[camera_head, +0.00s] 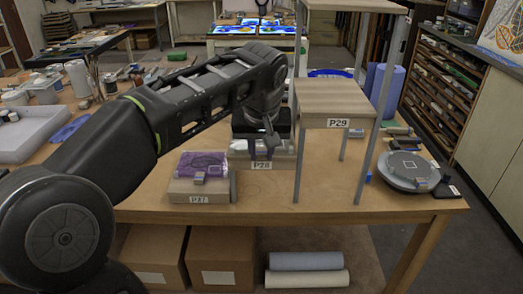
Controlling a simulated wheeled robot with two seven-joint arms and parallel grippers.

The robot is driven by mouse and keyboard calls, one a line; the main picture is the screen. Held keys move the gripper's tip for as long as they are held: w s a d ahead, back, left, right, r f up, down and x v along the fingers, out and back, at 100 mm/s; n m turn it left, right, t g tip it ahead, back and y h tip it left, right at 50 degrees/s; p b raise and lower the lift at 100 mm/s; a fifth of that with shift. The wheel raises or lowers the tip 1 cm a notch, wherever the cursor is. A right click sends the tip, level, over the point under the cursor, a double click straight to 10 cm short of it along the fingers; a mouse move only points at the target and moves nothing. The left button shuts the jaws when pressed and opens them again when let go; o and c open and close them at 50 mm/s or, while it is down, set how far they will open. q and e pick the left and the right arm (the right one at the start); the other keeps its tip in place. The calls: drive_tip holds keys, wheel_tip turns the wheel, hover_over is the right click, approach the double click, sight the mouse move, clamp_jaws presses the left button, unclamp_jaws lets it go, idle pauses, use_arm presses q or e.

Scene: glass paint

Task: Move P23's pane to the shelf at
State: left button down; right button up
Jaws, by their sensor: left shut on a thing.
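My left gripper (262,152) reaches down over a low stand in the middle of the table, whose label (262,166) looks like P28. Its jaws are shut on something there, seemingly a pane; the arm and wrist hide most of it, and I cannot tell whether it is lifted. To the left, a purple pane (203,162) with a small grey block on it lies on a box (187,191) with a label like P27. A raised wooden shelf (337,95) labelled P29 stands to the right, its top bare. I cannot read P23 anywhere. My right gripper is not in view.
Thin shelf posts (376,110) rise beside my gripper, under a higher board (352,5). A round grey device (408,169) stands at the right end of the table. A white tray (35,133) lies at left. The table's front edge is mostly clear.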

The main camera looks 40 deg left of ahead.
use_arm(q)
drive_tip(key=shift+f, duration=0.15)
drive_tip(key=c, duration=1.1)
unclamp_jaws()
drive_tip(key=shift+c, duration=0.2)
drive_tip(key=p+v, duration=0.1)
drive_tip(key=v, duration=0.7)
drive_tip(key=shift+p, duration=0.35)
drive_tip(key=shift+f, duration=0.1)
